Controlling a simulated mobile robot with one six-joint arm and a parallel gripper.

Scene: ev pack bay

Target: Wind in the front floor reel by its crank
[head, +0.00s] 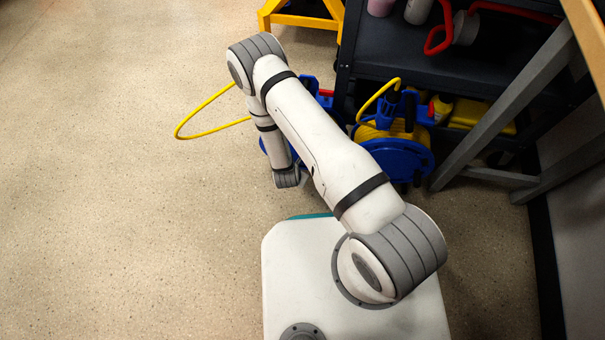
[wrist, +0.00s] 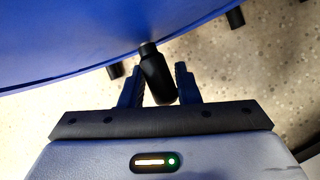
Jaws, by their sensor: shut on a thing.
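The blue floor reel at my gripper is mostly hidden behind my arm in the head view; blue parts of it (head: 309,86) show beside the arm. A yellow cable (head: 186,122) runs from behind my arm in a loop to the left over the floor. In the wrist view the reel's blue disc (wrist: 70,35) fills the top. Its black crank handle (wrist: 153,70) sticks out from the disc, slightly tilted, between the jaws. My gripper (wrist: 158,78) is shut on the crank handle. The jaws are hidden in the head view.
A second blue reel (head: 400,160) with yellow cable stands to the right. Behind are a dark shelf cart (head: 385,55) and a yellow stand (head: 300,18). A grey bench leg (head: 500,105) is at the right. The floor (head: 110,200) at left is clear.

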